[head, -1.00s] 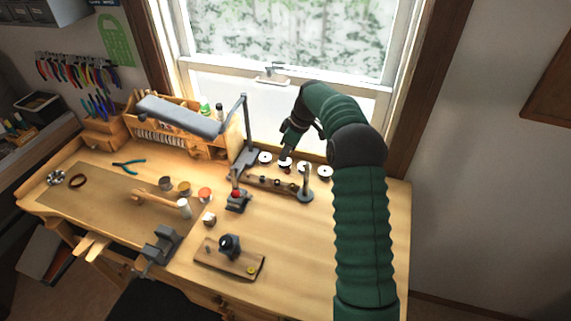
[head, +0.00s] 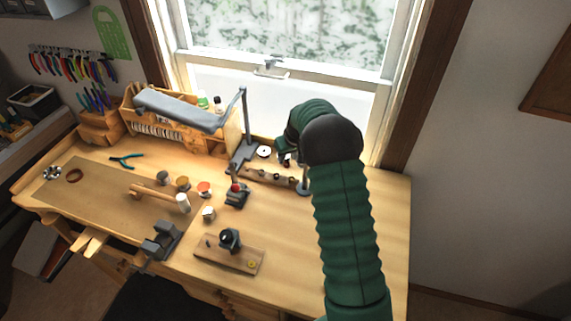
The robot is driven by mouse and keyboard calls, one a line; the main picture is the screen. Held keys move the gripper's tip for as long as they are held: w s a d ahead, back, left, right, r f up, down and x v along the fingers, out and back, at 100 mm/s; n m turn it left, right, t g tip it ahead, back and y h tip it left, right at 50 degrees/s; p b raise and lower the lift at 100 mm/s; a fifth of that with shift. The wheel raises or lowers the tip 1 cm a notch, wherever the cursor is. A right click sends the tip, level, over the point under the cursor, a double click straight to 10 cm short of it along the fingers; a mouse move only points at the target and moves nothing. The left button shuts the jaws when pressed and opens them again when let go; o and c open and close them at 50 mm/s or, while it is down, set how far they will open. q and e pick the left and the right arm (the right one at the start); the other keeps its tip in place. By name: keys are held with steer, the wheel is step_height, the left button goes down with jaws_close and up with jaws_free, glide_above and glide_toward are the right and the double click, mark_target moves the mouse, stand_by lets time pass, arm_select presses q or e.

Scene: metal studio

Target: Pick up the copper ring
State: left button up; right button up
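My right arm reaches from the lower right to the back of the workbench. Its gripper (head: 285,158) is small and partly hidden by the forearm; I cannot tell whether it is open or shut. It is just behind a wooden bar (head: 270,178) with small dark round pieces along it. A brown ring-shaped band (head: 74,176) lies flat at the left of the bench, far from the gripper. I cannot tell for sure whether this band or a small piece at the bar is the copper ring. My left gripper is not in view.
A grey lamp (head: 180,108) stands left of the gripper, its post close by. A white disc (head: 264,152) lies beside the post. The bench's right side is clear.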

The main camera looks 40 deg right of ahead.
mark_target(288, 165)
steer(key=x, duration=0.2)
steer(key=p+x, duration=0.1)
steer(key=x, duration=0.1)
steer(key=shift+s+d+f, duration=0.15)
steer(key=shift+s, duration=0.1)
steer(key=shift+w+d+f, duration=0.1)
steer(key=shift+d+f, duration=0.1)
steer(key=shift+f, duration=0.1)
steer(key=shift+a, duration=0.15)
jaws_close()
steer(key=shift+r, duration=0.1)
